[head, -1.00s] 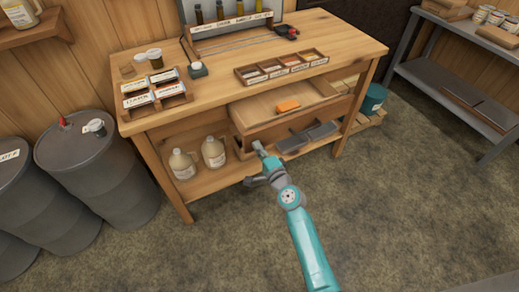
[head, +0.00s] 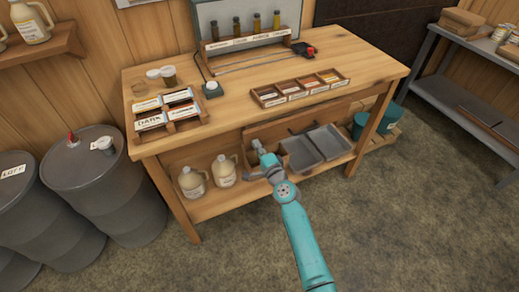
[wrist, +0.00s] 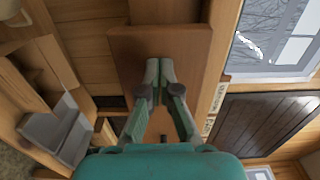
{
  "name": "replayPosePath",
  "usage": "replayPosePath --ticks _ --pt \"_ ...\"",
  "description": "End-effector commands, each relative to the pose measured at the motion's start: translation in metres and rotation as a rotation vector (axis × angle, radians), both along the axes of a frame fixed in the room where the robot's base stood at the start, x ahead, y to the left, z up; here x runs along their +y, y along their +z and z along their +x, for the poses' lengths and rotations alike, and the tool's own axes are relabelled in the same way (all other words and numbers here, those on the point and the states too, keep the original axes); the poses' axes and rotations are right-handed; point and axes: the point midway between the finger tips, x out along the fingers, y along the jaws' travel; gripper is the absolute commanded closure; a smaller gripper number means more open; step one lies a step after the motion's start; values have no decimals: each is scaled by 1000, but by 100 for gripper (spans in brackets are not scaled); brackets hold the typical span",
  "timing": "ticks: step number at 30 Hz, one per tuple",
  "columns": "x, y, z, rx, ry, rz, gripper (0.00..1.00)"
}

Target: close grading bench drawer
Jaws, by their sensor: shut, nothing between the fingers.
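The grading bench (head: 240,85) is a wooden table with a drawer under its top. The drawer's plain wooden front (head: 272,131) shows below the bench edge in the head view, with a dark handle (head: 300,129). The drawer's inside is out of sight there. My gripper (head: 260,147) is shut and empty at the left part of the drawer front. In the wrist view, my closed fingertips (wrist: 159,68) lie over the brown drawer front (wrist: 185,55). Whether they touch it, and whether a small gap remains behind the front, I cannot tell.
Grey bins (head: 303,155) and jugs (head: 224,171) stand on the bench's lower shelf, close to my gripper. Barrels (head: 105,190) stand at the left. Teal buckets (head: 388,118) are right of the bench, near a metal shelf (head: 455,105). The floor in front is clear.

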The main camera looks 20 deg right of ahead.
Motion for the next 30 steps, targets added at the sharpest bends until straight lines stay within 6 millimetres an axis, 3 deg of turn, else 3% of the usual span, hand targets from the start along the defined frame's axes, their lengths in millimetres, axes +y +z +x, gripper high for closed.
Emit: replayPosePath --ticks 10,30 --pt "1 0 31 -1 -1 0 100" --pt "1 3 36 -3 0 0 100"
